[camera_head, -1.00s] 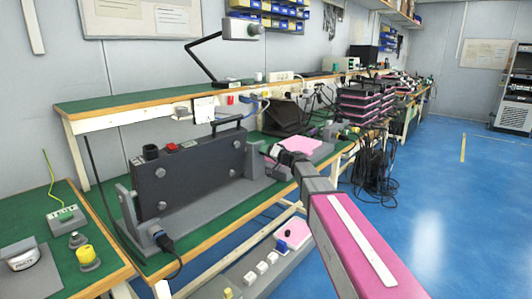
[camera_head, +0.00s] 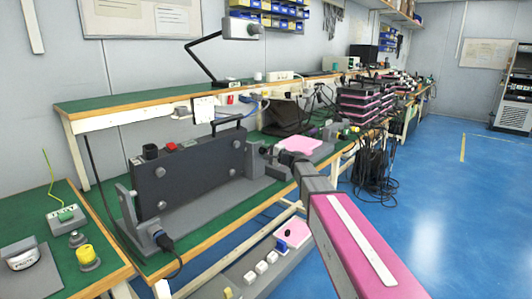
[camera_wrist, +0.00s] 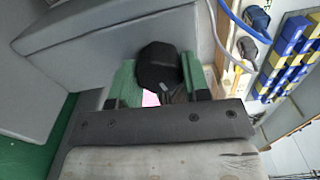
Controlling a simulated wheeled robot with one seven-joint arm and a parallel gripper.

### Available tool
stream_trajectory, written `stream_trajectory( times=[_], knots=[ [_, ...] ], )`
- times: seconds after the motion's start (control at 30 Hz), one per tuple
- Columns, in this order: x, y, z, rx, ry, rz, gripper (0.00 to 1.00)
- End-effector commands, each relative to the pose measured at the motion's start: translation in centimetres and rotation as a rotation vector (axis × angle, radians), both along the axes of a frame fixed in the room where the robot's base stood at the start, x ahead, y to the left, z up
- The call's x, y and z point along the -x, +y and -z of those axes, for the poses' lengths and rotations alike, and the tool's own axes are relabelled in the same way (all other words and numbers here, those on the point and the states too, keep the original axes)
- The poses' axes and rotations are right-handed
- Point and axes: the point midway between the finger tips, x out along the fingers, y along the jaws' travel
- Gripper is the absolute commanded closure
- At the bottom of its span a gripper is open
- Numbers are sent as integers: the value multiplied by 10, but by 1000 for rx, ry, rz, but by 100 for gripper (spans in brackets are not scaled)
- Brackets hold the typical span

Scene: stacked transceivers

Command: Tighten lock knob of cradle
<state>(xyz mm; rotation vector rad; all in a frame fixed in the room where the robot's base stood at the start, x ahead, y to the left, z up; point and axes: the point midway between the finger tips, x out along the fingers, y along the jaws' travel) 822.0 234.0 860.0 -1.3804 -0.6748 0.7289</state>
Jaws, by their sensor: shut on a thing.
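The cradle (camera_head: 205,205) is a grey stand on the green bench, holding a dark grey transceiver (camera_head: 185,172) upright. Its grey end block (camera_wrist: 120,28) fills the upper left of the wrist view. The lock knob (camera_wrist: 157,66) is black and faceted, beside this block. My gripper (camera_wrist: 158,78) is shut on the knob, with one green finger on either side. In the head view my gripper (camera_head: 272,155) is at the cradle's right end, where its fingers and the knob are small and hard to make out.
A pink-topped unit (camera_head: 303,146) lies on the bench right behind my gripper. A black cable with a connector (camera_head: 164,242) hangs at the cradle's left front. Stacked pink and black units (camera_head: 362,105) stand farther back. The blue floor (camera_head: 450,210) at right is clear.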

Motion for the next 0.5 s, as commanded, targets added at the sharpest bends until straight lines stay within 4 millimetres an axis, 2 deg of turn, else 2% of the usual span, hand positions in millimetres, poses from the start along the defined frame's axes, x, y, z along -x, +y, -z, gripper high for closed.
stream_trajectory(
  times=[0.5],
  knots=[
    [2, -2, 2, -111, 147, 2, 81]
  ],
)
